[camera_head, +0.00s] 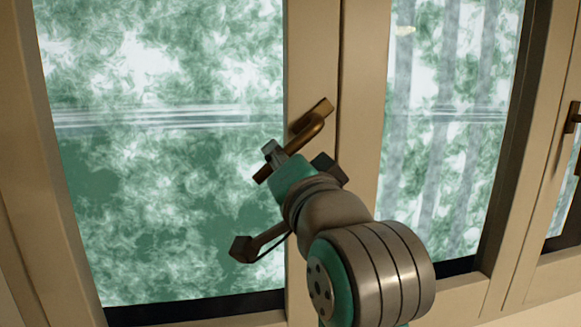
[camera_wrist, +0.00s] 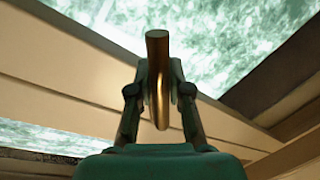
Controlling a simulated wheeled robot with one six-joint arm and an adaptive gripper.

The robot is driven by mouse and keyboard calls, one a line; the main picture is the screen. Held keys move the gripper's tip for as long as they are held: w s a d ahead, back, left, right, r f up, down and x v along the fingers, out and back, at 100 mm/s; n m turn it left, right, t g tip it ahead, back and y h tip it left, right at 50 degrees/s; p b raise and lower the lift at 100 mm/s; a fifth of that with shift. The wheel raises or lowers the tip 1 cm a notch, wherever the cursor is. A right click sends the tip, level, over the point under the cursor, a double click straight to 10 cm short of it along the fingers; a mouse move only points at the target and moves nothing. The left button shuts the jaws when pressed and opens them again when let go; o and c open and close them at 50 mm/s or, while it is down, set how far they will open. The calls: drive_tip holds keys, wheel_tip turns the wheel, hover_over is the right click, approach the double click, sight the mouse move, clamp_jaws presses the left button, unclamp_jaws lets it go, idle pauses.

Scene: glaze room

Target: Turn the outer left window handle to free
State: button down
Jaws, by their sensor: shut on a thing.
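The window handle (camera_head: 313,129) is a bronze lever on the frame post between the left pane and the middle pane. In the head view its lever slants down and to the left from its mount. My gripper (camera_head: 270,162) is at the lever, with my arm coming up from the lower right and hiding part of the post. In the wrist view the lever (camera_wrist: 158,75) stands between the two fingers of my gripper (camera_wrist: 158,90), which are shut on it. The contact is partly hidden in the head view.
A second dark handle (camera_head: 573,118) is on the frame at the far right. The left pane (camera_head: 150,200) and middle pane (camera_head: 440,130) show blurred greenery. Beige frame posts (camera_head: 360,90) and a bottom sill (camera_head: 460,295) border the panes.

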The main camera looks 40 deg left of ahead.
drive_tip(key=m, duration=0.1)
drive_tip(key=r+m, duration=0.1)
drive_tip(key=m, duration=0.1)
drive_tip(key=s+a+r+m+t, duration=0.1)
drive_tip(key=shift+r, duration=0.15)
drive_tip(key=m, duration=0.1)
drive_tip(key=r+m, duration=0.1)
drive_tip(key=m, duration=0.1)
drive_tip(key=shift+s+r+t+h, duration=0.2)
drive_tip(key=shift+r+t+h, duration=0.05)
drive_tip(key=shift+t+h, duration=0.05)
drive_tip(key=shift+r+m+t+h, duration=0.4)
drive_tip(key=shift+r+m, duration=0.3)
drive_tip(key=shift+m, duration=0.7)
drive_tip(key=c, duration=1.1)
unclamp_jaws()
drive_tip(key=v, duration=1.2)
drive_tip(key=shift+f, duration=0.1)
